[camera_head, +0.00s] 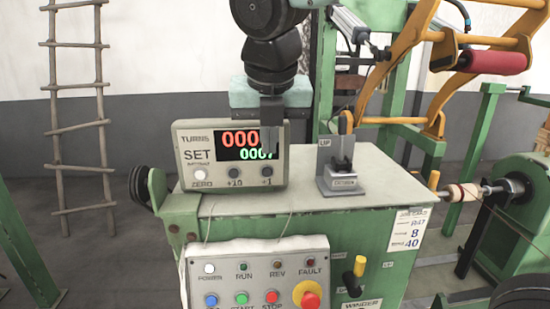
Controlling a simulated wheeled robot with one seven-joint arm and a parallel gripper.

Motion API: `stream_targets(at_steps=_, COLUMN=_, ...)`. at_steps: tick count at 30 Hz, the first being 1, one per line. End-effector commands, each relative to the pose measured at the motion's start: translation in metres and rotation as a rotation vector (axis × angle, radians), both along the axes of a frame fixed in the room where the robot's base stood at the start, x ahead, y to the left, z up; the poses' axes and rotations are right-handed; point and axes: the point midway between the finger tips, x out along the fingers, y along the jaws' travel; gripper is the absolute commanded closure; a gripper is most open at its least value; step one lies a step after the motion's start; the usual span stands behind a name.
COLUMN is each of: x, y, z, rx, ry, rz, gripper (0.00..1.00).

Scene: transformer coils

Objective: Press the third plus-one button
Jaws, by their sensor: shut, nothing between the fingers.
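The grey counter box (183,140) stands on the green machine's top, with a red and a green number row on its display (236,142). The last digits of the red row are hidden behind my gripper; the green row seems to read 0007, its end partly covered. Below the display sit three buttons in a row: a white ZERO button (200,174), a dark +10 button (234,173) and a dark +1 button (266,172), third from the left. My gripper (269,150) is shut and empty, pointing down over the display's right end, just above the +1 button. No contact is visible.
A grey lever unit marked UP (341,170) stands right of the counter box on the pale machine top (300,203). Below hangs a control panel (225,283) with lamps, push buttons and a red-and-yellow stop (309,300). A wooden ladder (76,90) leans at the left.

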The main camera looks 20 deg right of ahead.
Motion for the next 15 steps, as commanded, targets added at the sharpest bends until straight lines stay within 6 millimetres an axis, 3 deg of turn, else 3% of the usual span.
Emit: stream_targets(at_steps=15, x=0.0037, y=-0.0020, z=-0.0056, rx=-0.009, ry=0.003, rz=0.013, gripper=1.00)
